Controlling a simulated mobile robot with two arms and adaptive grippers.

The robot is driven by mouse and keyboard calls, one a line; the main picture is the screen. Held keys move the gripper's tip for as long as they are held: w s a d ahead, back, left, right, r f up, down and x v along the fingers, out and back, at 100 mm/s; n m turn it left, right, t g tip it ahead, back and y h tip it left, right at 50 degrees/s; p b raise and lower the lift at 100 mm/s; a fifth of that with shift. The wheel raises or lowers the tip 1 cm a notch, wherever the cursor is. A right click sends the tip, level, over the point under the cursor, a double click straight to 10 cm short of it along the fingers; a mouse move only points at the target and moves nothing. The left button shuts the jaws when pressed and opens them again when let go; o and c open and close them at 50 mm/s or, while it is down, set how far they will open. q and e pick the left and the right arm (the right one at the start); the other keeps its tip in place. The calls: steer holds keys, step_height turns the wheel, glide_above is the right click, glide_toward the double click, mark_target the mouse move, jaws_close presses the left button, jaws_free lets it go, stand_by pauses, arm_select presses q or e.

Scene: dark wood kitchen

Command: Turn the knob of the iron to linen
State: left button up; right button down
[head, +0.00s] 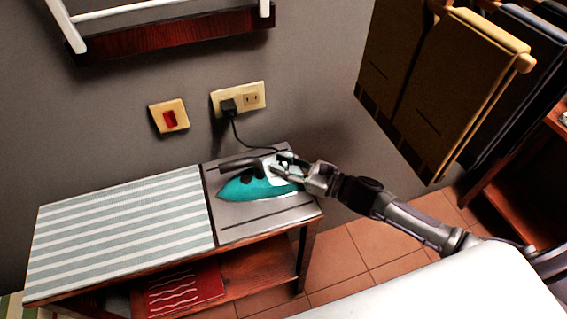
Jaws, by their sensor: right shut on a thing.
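The teal iron (246,187) lies on the grey metal plate (268,221) at the right end of the ironing table, its tip to the left. Its dark handle (240,163) shows above the body. A dark round spot that may be the knob (247,180) shows on its near side; its setting is too small to read. My right gripper (282,172) comes in from the right and is shut on the rear part of the iron. The fingers hide some of that part. My left gripper is not in view.
A striped pad (120,229) covers the left of the table. A cord (237,133) runs up to a wall socket (252,98) beside a red switch (169,117). A red cloth (186,287) lies on the shelf below. Towels (455,80) hang at upper right.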

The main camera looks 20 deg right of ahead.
steer(key=shift+m+t, duration=0.3)
steer(key=shift+s+m+t+h+p, duration=0.1)
steer(key=shift+m+t+h+p, duration=0.35)
steer(key=shift+h, duration=0.35)
steer(key=shift+m+t+h, duration=0.75)
steer(key=shift+h, duration=0.25)
steer(key=m+t+h, duration=0.1)
steer(key=m+h, duration=0.1)
steer(key=h, duration=0.1)
steer(key=shift+f+m+t+h, duration=0.1)
steer(key=shift+m+t+h, duration=0.3)
steer(key=m+t+h+b, duration=0.1)
steer(key=m+h+b, duration=0.2)
steer(key=h, duration=0.1)
steer(key=shift+f+h, duration=0.1)
steer(key=shift+h, duration=0.2)
steer(key=shift+r+m+h+b, duration=0.2)
steer(key=shift+m+h+b, duration=0.7)
steer(key=shift+h, duration=0.6)
